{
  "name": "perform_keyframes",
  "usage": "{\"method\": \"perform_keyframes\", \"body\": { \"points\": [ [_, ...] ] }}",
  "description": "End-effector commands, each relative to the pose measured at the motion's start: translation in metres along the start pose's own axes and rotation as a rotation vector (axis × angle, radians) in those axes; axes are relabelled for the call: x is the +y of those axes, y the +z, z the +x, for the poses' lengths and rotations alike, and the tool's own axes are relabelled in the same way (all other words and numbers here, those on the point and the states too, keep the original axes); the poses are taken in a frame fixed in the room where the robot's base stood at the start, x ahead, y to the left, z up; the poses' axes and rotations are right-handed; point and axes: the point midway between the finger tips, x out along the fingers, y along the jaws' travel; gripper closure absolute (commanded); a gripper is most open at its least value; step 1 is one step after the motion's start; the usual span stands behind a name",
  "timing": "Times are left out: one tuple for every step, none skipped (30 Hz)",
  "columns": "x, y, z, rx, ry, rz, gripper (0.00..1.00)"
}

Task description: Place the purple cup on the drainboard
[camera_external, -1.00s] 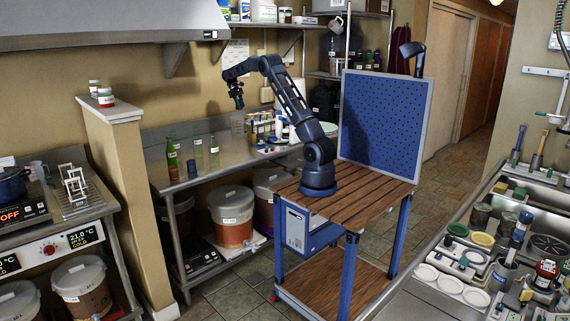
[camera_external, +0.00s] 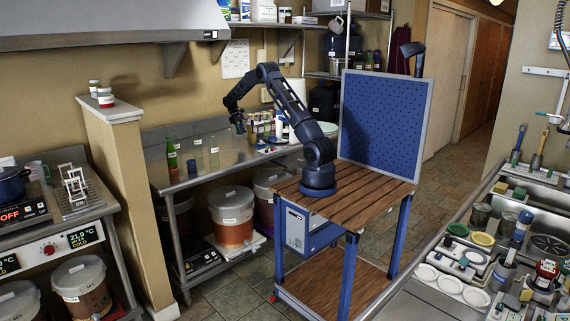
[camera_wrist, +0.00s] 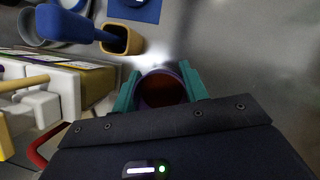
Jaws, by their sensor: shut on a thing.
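My gripper (camera_external: 239,128) is low over the steel counter (camera_external: 225,165) against the back wall, pointing down. In the wrist view its two teal fingers (camera_wrist: 162,88) are closed on either side of the purple cup (camera_wrist: 178,72). The cup's round rim and dark reddish inside face the camera; its base is hidden. In the external view the cup is too small to make out. I cannot tell from these views whether the cup touches the counter. A steel sink counter (camera_external: 398,302) stands at the right; I cannot make out for sure which part is the drainboard.
A green bottle (camera_external: 172,160) and clear bottles (camera_external: 214,152) stand left of my gripper; a row of small bottles stands behind. In the wrist view a white rack (camera_wrist: 55,100) is close left and a blue-handled tool (camera_wrist: 75,25) above. The sink counter is crowded with jars and brushes.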

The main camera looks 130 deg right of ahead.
Motion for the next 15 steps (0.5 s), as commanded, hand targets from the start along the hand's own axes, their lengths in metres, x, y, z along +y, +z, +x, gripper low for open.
{"method": "perform_keyframes", "body": {
  "points": [
    [0.0, -0.003, 0.009, -0.002, -0.001, 0.0, 0.8],
    [0.0, -0.005, 0.013, -0.002, -0.001, -0.001, 0.8],
    [0.0, -0.007, 0.017, -0.002, -0.001, -0.001, 0.8],
    [0.0, -0.008, 0.02, -0.001, 0.0, -0.001, 0.8],
    [0.0, -0.009, 0.022, -0.001, 0.0, -0.001, 0.8],
    [0.0, -0.01, 0.024, -0.001, 0.0, -0.001, 0.8],
    [0.0, -0.01, 0.025, -0.001, 0.0, -0.001, 0.8],
    [0.0, -0.011, 0.026, -0.001, 0.001, -0.001, 0.8],
    [0.0, -0.011, 0.027, -0.001, 0.0, -0.001, 0.8],
    [0.0, -0.012, 0.029, -0.001, 0.0, -0.001, 0.8],
    [0.0, -0.012, 0.031, -0.001, 0.0, -0.001, 0.8],
    [0.0, -0.014, 0.034, -0.001, 0.0, -0.001, 0.8],
    [0.0, -0.015, 0.037, -0.001, 0.0, -0.001, 0.8],
    [0.0, -0.017, 0.041, -0.001, 0.0, -0.001, 0.8],
    [0.0, -0.019, 0.047, -0.002, -0.001, -0.001, 0.8]
  ]
}}
